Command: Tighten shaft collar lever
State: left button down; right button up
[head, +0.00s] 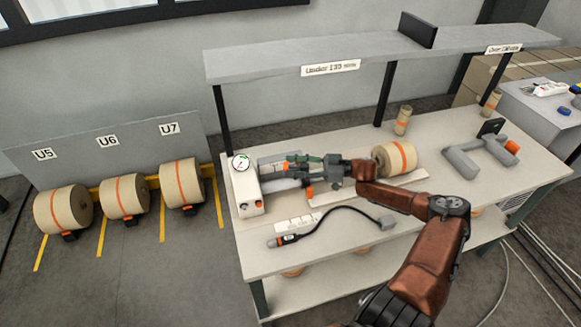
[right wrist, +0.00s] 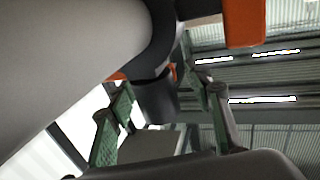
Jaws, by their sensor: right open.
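My right gripper (head: 290,167) reaches leftward over the bench, just right of the white box with a gauge. In the right wrist view its green fingers (right wrist: 158,85) are open and apart. A thick grey shaft (right wrist: 65,65) runs across the left of that view. A dark collar (right wrist: 160,35) sits around it, with an orange lever (right wrist: 245,22) at the top right. The fingers are below the collar in that picture; I cannot tell whether they touch it. In the head view the gripper hides most of the shaft and collar. My left gripper is not in view.
The white gauge box (head: 247,188) stands at the bench's left end. A kraft roll (head: 396,158) lies behind my right forearm. A handheld tool with a black cable (head: 288,239) lies in front. A grey fork-shaped stand (head: 478,158) is at the right. A shelf (head: 370,52) overhangs the back.

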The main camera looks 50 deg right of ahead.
jog(key=v, duration=1.1)
